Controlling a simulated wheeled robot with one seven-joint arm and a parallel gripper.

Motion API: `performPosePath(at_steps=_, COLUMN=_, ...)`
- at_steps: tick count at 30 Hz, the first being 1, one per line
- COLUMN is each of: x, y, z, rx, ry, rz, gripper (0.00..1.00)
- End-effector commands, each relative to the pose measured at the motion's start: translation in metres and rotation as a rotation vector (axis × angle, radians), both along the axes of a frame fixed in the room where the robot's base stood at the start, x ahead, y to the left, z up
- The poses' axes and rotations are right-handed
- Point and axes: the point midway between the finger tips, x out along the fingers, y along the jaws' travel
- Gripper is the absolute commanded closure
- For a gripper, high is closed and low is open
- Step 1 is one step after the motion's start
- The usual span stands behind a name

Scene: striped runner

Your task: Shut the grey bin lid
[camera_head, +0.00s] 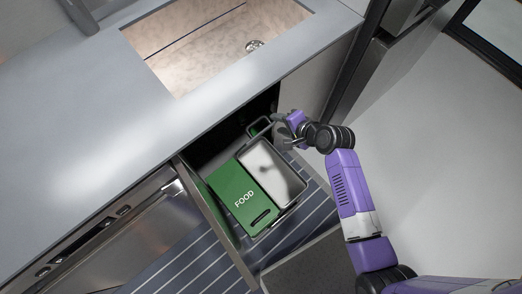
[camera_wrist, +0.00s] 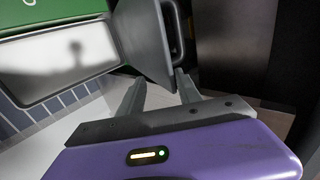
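The grey bin (camera_head: 297,178) stands in the pulled-out unit under the counter, beside a green bin lid marked FOOD (camera_head: 237,190). The grey lid (camera_wrist: 143,38) stands raised at the bin's far end, steeply tilted, with a handle loop along its edge. It also shows in the head view (camera_head: 259,126). The bin's pale inside (camera_wrist: 72,62) is exposed. My gripper (camera_head: 281,131) is beside the lid at its right. In the wrist view my gripper (camera_wrist: 160,80) has its fingers apart, the lid's lower corner showing between the tips; contact cannot be told.
The counter with its sink (camera_head: 215,35) overhangs the bins at the back. The unit's front panel (camera_head: 215,222) stands left of the bins. A striped runner (camera_head: 185,265) covers the floor below. Open floor (camera_head: 445,180) lies to the right of my arm.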

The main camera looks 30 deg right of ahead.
Motion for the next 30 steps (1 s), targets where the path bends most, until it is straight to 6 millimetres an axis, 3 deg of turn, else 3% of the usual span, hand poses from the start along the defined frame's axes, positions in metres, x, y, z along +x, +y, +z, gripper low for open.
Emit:
performPosePath(at_steps=5, x=-0.012, y=-0.003, z=-0.006, rx=0.004, ry=-0.024, rz=-0.001, gripper=0.60)
performPosePath(at_steps=17, x=-0.015, y=-0.003, z=-0.008, rx=0.007, ry=-0.033, rz=-0.001, gripper=0.60)
performPosePath(at_steps=30, x=-0.044, y=-0.009, z=-0.025, rx=0.020, ry=-0.102, rz=0.000, gripper=0.60)
